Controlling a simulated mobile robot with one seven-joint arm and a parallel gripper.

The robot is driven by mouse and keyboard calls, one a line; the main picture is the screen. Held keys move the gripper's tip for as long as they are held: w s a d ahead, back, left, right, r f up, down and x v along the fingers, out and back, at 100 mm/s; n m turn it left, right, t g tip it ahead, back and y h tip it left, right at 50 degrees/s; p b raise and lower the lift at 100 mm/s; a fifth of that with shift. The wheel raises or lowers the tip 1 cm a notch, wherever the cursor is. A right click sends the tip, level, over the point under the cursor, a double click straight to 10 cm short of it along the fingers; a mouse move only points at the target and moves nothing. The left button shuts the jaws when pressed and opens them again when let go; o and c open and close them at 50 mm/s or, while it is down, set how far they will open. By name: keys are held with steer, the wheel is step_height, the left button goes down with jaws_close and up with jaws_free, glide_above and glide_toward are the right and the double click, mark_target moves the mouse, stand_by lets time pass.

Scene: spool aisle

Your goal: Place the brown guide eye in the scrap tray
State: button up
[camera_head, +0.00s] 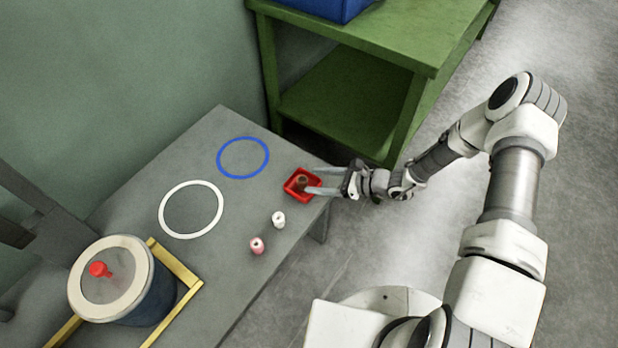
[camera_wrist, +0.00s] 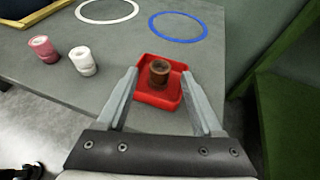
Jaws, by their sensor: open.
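The brown guide eye (camera_head: 301,183) stands upright inside the small red scrap tray (camera_head: 289,189) at the table's right end. In the wrist view the guide eye (camera_wrist: 159,72) is a short brown cylinder with a hole in its top, near the middle of the tray (camera_wrist: 152,97). My gripper (camera_head: 312,180) is open, its fingers reaching over the tray from the right. In the wrist view the gripper's fingertips (camera_wrist: 159,73) lie on either side of the guide eye, with gaps between, and touch nothing that I can make out.
A white guide eye (camera_head: 278,220) and a pink one (camera_head: 257,246) stand on the grey table (camera_head: 150,160). A white ring (camera_head: 162,222) and a blue ring (camera_head: 219,157) are bare inside. A drum with a red knob (camera_head: 99,269) stands at lower left. A green shelf (camera_head: 340,105) stands behind.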

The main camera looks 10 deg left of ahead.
steer(key=p+v, duration=0.1)
steer(key=v, duration=0.7)
steer(key=shift+d+r, duration=0.15)
steer(key=shift+d, duration=0.15)
steer(key=s+d+r+n+g+h, duration=0.15)
steer(key=r+n, duration=0.25)
steer(key=r, duration=0.4)
steer(key=s+d+r+n+h, duration=0.2)
steer(key=r+n+h, duration=0.15)
steer(key=r, duration=0.45)
steer(key=s+d+r+n+g+h, duration=0.1)
steer(key=s+d+r+n+h, duration=0.1)
steer(key=r+n, duration=0.4)
steer(key=s+d+r+n+t+h, duration=0.2)
steer(key=s+d+r+t+h, duration=0.1)
steer(key=s+r, duration=0.3)
steer(key=s+d+r+n+t+h, duration=0.3)
steer(key=s+d+r, duration=0.3)
steer(key=r, duration=0.5)
steer(key=shift+s+d+r+n+t, duration=0.2)
steer(key=shift+s+r+n+t, duration=0.05)
steer(key=shift+s+n+t, duration=0.15)
steer(key=shift+r, duration=0.15)
